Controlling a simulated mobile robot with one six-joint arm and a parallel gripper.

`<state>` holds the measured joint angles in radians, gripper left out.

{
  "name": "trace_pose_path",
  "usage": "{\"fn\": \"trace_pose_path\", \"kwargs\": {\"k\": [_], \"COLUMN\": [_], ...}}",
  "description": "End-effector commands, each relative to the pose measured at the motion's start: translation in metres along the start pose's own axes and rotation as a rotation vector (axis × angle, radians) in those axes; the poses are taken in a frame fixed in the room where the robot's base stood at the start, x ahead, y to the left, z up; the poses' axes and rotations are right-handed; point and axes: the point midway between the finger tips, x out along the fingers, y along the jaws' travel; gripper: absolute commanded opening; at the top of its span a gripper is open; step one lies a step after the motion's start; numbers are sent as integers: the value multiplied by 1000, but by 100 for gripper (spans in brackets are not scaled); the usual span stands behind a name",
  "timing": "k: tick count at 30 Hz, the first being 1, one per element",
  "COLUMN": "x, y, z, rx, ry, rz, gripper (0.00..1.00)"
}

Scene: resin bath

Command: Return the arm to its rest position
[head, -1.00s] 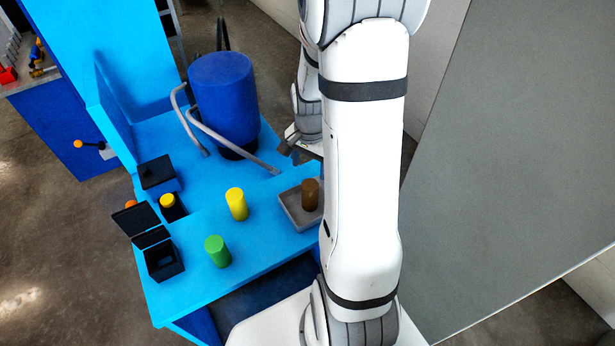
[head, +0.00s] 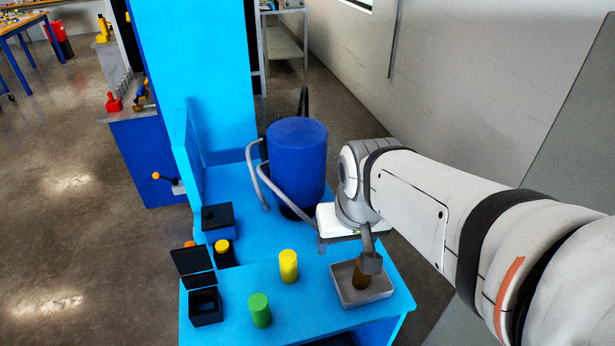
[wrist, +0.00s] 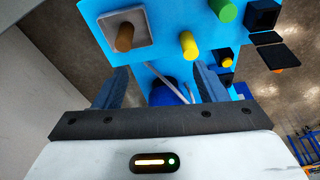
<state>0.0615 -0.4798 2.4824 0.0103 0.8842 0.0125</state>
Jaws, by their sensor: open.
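My gripper (wrist: 160,72) is open and empty in the wrist view, its two fingers apart with clear space between them. It also shows in the head view (head: 346,253), beyond the grey tray's back side, partly overlapping it in the picture. A brown cylinder (head: 360,279) stands in the grey tray (head: 345,299) on the blue bench. In the wrist view the brown cylinder (wrist: 124,38) lies ahead and left of the fingers, not between them. My arm reaches in from the right of the head view.
A yellow cylinder (head: 288,266) and a green cylinder (head: 260,310) stand on the blue bench (head: 325,322). Black boxes (head: 205,307) sit at its left. A large blue drum (head: 298,160) with grey tubes (head: 280,190) stands behind. Open floor (head: 90,240) lies left.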

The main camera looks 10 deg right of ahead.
Motion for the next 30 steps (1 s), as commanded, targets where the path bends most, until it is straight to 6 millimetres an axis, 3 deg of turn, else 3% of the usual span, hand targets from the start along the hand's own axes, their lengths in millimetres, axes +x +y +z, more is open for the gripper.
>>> {"fn": "trace_pose_path", "kwargs": {"k": [4, 30], "x": [-8, -8], "y": [-12, -11], "z": [11, 11], "rx": [-70, -75], "ry": [19, 19], "rz": [-6, -6], "gripper": [65, 65]}}
